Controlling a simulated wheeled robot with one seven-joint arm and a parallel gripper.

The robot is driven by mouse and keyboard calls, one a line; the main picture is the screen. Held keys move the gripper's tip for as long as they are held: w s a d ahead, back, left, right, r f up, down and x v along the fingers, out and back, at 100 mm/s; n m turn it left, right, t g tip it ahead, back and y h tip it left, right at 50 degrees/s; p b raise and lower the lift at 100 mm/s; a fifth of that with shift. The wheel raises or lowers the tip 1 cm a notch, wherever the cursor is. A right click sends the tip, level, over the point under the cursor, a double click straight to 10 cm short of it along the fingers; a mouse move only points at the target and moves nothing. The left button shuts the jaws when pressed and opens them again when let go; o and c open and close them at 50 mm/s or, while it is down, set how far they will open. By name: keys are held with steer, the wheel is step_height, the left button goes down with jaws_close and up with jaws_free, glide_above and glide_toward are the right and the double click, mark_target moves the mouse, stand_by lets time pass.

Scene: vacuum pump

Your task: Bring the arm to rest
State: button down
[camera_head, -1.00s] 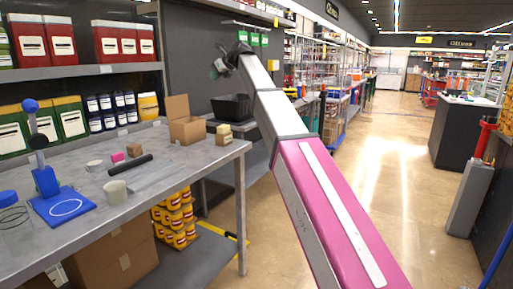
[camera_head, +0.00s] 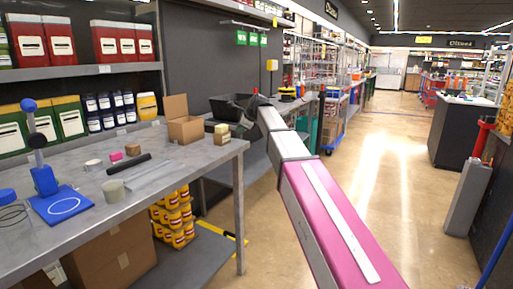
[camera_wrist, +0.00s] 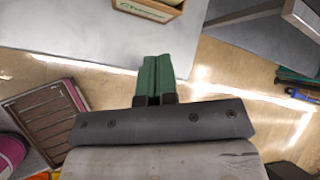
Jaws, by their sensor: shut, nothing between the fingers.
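My gripper (camera_head: 240,122) hangs at the end of my arm, low beside the right end of the grey workbench (camera_head: 75,225) in the head view. It is dark and small there, and its fingers are hard to make out. In the wrist view its two green fingers (camera_wrist: 155,78) are together and hold nothing. Beyond the fingertips lie a grey surface (camera_wrist: 95,45) and part of a light wooden box (camera_wrist: 150,8) at the top edge.
A dark tray (camera_head: 228,105) is behind my gripper. The aisle floor (camera_head: 365,190) to the right is clear.

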steer(key=s+d+f+n+h, duration=0.1)
steer(key=s+d+f+n, duration=0.2)
steer(key=f, duration=0.4)
steer(key=s+d+f+n+h, duration=0.1)
steer(key=s+d+f, duration=0.2)
steer(key=d+f, duration=0.3)
steer(key=s+d+f+n+g+h, duration=0.2)
steer(key=s+d+f+n, duration=0.5)
steer(key=s+f, duration=0.7)
steer(key=s+d+f+n+g+h, duration=0.2)
steer(key=s+d+f+n+g, duration=0.1)
steer(key=s+d+f+n, duration=0.4)
steer(key=s+d+f, duration=0.3)
steer(key=s+f, duration=0.4)
steer(key=shift+s+d, duration=0.2)
steer(key=shift+d, duration=0.1)
